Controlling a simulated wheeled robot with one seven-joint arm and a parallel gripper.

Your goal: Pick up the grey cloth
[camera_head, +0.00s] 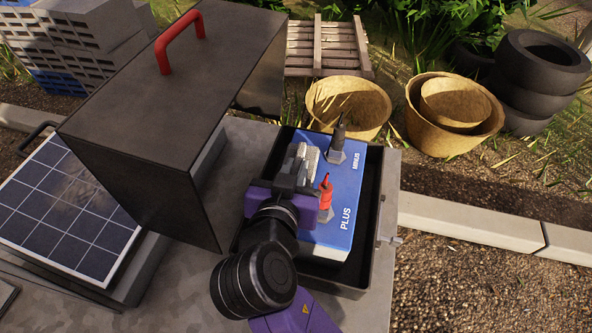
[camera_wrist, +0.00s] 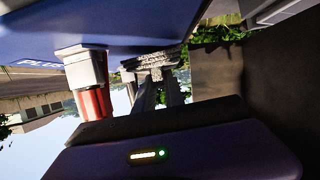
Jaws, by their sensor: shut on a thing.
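My gripper (camera_head: 293,172) reaches over the battery's left side and is shut on the cloth. In the wrist view the cloth (camera_wrist: 153,61) shows as a grey patterned bunch at the fingertips (camera_wrist: 163,78). My wrist hides part of the battery and whatever lies beneath the cloth.
The battery sits in an open dark box (camera_head: 371,213) with a red PLUS terminal (camera_head: 326,192) and a dark MINUS terminal (camera_head: 338,140). A raised dark lid with a red handle (camera_head: 180,40) stands left. A solar panel (camera_head: 65,205) lies farther left.

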